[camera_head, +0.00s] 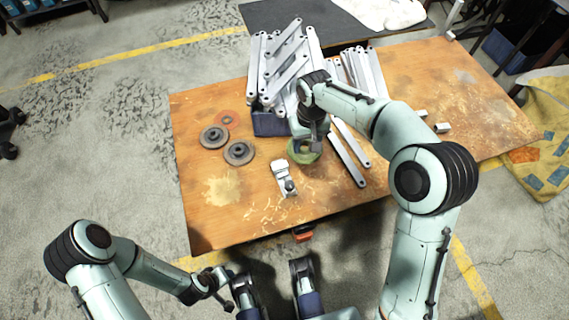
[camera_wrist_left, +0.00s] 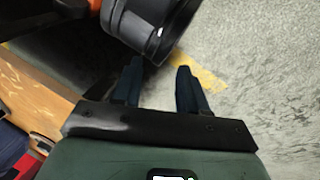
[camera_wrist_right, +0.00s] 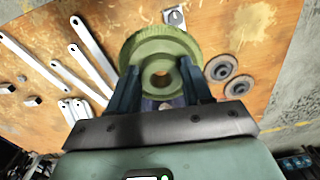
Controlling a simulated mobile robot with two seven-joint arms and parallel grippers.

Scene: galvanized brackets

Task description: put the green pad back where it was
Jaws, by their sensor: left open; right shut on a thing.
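The green pad (camera_head: 305,156) is a thick round disc with a hole in its middle. My right gripper (camera_head: 312,143) is shut on it over the wooden table, in front of the blue crate. In the right wrist view the pad (camera_wrist_right: 160,45) sits between both fingers (camera_wrist_right: 160,74) and looks close to the camera. Whether it touches the table top I cannot tell. The gripper hides part of it in the head view. My left gripper (camera_wrist_left: 160,78) is open and empty, off the table at its front side, over the floor.
The blue crate (camera_head: 268,124) is heaped with galvanized brackets (camera_head: 283,60). Two grey discs (camera_head: 238,152) and a thin red ring (camera_head: 227,117) lie left of the pad. A metal fixture (camera_head: 284,178) stands in front. Loose brackets (camera_head: 348,155) lie right. The table's front left is clear.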

